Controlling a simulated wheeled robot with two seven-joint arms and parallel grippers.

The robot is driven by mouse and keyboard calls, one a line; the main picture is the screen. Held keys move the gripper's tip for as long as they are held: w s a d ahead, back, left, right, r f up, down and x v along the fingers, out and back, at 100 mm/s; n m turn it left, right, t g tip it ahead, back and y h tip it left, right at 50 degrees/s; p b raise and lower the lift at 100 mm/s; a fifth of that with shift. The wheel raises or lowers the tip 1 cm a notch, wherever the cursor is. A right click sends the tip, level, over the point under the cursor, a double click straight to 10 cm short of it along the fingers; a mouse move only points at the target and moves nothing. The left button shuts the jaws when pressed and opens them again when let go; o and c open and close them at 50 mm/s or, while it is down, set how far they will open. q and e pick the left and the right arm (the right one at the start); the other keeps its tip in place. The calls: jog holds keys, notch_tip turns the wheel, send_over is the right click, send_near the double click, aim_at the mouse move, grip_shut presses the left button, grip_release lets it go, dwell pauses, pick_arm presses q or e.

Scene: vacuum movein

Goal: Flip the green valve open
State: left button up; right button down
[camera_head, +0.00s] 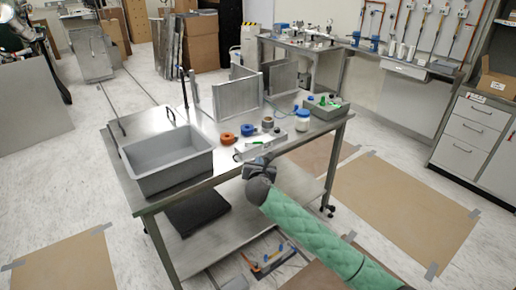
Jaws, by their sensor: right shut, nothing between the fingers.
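My right arm, in a green quilted sleeve, comes in from the lower right of the head view. Its dark gripper (260,161) is shut and empty at the front edge of the metal table (230,180). Just beyond it lies a pale metal block (262,146) with small green parts, one near its left end; I cannot tell whether one is the green valve handle. Another green part (323,101) sits on a grey box (328,109) at the table's right end. The gripper hides part of the block's front, and contact is unclear. My left gripper is out of view.
A grey bin (167,172) stands at the table's left end. An orange tape roll (228,138), a blue roll (247,130) and a white jar with a blue lid (303,121) stand behind the block. Upright metal plates (238,98) stand farther back.

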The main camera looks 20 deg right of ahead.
jog(key=n, duration=0.2)
pick_arm(q)
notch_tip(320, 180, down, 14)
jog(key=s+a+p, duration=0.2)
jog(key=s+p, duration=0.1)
jog(key=p, duration=0.1)
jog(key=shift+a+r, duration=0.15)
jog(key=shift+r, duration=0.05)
pick_arm(e)
send_near(258, 143)
jog(key=x, duration=0.7)
jog(key=shift+s+f, duration=0.1)
jog(key=shift+y, duration=0.3)
